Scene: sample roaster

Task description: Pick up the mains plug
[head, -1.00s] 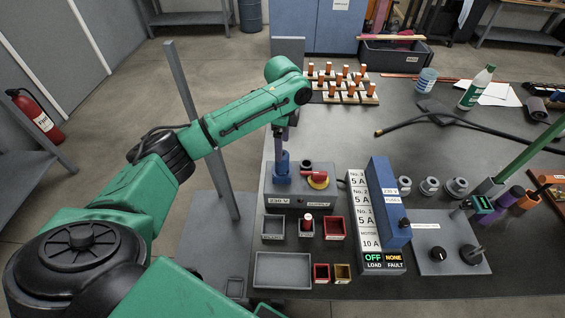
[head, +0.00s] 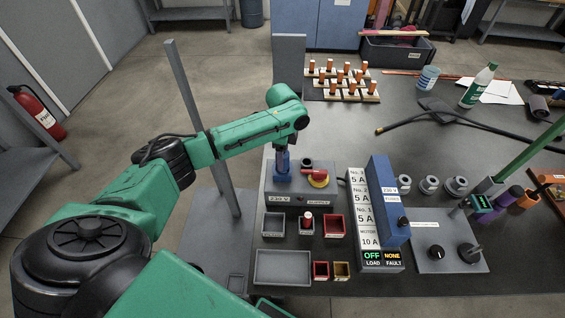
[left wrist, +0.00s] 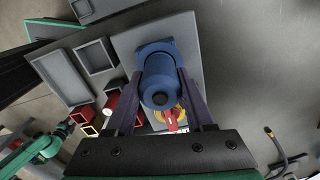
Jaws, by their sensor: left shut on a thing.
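The blue mains plug (head: 282,168) stands upright on the left part of the grey 230 V box (head: 322,196). In the left wrist view the plug (left wrist: 158,82) shows as a blue cylinder between two dark fingers. My left gripper (head: 283,153) comes down on it from above and is shut on it. The plug's lower end meets a blue base on the box (left wrist: 190,55); I cannot tell how far it sits in. My right gripper is not in view.
A red switch (head: 318,178) is close to the right of the plug. Small trays (head: 283,254) lie in front, and a fuse panel (head: 385,200) stands to the right. Wooden blocks with orange-topped pegs (head: 345,97) are behind. The table's middle right holds a black cable (head: 400,124).

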